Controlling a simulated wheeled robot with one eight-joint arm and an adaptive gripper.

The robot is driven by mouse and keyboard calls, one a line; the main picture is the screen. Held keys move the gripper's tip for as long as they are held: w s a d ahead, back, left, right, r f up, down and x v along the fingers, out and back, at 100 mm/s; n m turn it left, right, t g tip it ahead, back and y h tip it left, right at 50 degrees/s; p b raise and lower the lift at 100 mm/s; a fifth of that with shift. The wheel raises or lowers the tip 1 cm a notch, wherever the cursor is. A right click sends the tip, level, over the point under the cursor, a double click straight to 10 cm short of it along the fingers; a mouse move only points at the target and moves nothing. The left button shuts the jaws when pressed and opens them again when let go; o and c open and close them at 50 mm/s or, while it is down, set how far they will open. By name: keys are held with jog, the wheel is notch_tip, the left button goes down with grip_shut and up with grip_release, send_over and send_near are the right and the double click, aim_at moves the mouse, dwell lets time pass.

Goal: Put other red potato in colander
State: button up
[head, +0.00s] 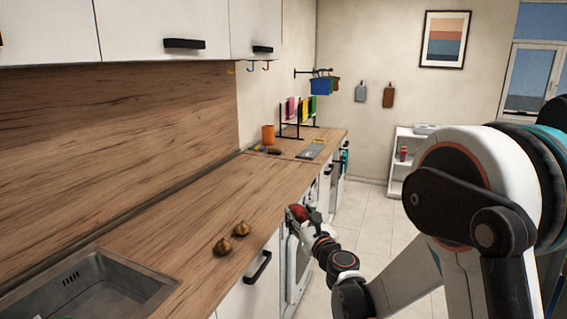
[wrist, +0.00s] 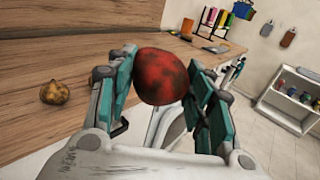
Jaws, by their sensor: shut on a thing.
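My gripper (head: 304,217) is shut on a red potato (head: 297,212), near the counter's front edge in the head view. In the wrist view my gripper (wrist: 162,66) has its teal-padded fingers on either side of the red potato (wrist: 160,80), which is dark-mottled and round. I see no other red potato. A colander cannot be made out; only a sliver of something green (head: 62,318) shows in the sink at the bottom edge of the head view.
Two brown onion-like items (head: 241,229) (head: 223,246) lie on the wooden counter (head: 190,215) beside the steel sink (head: 95,290). An orange container (head: 268,134) and a black rack stand far back. The counter's middle is clear.

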jog(key=s+d+m+t+h, duration=0.1)
jog(key=s+d+m+h, duration=0.15)
jog(key=d, duration=0.55)
jog(key=s+d+m+h, duration=0.1)
jog(key=d+h, duration=0.2)
jog(key=d, duration=0.4)
notch_tip(320, 180, up, 3)
jog(key=n+g+y, duration=0.8)
jog(key=n+y, duration=0.3)
jog(key=y, duration=0.4)
send_over(207, 277)
notch_tip(207, 277, down, 20)
jog(key=b, duration=0.7)
jog(key=shift+r, duration=0.15)
jog(key=shift+f, duration=0.2)
jog(key=o, duration=1.2)
jog(key=shift+c, duration=0.2)
